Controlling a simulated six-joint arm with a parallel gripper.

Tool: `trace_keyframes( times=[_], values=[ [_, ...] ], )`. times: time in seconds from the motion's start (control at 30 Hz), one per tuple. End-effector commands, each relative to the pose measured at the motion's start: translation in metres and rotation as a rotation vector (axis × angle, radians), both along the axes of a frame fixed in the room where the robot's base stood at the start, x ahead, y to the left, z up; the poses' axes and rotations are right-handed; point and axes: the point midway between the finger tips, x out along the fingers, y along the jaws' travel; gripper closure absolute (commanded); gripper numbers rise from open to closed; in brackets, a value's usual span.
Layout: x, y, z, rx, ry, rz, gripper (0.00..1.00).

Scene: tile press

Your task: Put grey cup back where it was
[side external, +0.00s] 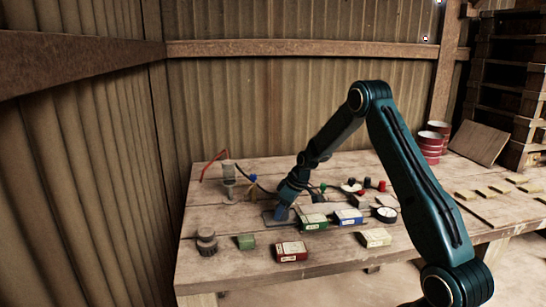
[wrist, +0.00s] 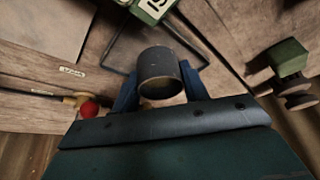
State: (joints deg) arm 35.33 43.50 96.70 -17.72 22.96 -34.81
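The grey cup (wrist: 160,72) is a dark grey cylinder with an open rim facing the wrist camera. It sits between the two blue fingers of my gripper (wrist: 158,95), which appear to close on its sides. In the side external view my gripper (side external: 281,211) points down low over the near middle of the table, and the cup cannot be made out there. A thin dark rectangular frame (wrist: 108,51) lies on the table around the cup's area; it also shows beneath my gripper in the side external view (side external: 268,221). Whether the cup touches the table is unclear.
Labelled boxes in green (side external: 313,223), blue (side external: 348,217), red (side external: 291,252) and cream (side external: 375,238) stand close by. A green block (side external: 246,242) and dark round piece (side external: 206,241) stand left. A red ball (wrist: 89,110) shows at wrist-view left.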

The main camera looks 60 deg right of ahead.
Motion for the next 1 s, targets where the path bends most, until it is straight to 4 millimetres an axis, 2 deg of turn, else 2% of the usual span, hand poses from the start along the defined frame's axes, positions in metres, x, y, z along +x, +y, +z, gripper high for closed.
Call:
trace_keyframes(
  times=[0.03,0.1,0.57,0.77,1.0],
  values=[
    [0.000,0.000,0.000,0.000,0.000,0.000,0.46],
    [0.000,0.000,0.000,0.000,0.001,0.000,0.35],
    [-0.001,0.000,0.005,0.000,0.000,0.000,0.35],
    [-0.007,-0.002,0.021,-0.001,-0.002,-0.002,0.35],
    [-0.020,-0.005,0.053,-0.001,-0.001,-0.002,0.35]
  ],
)
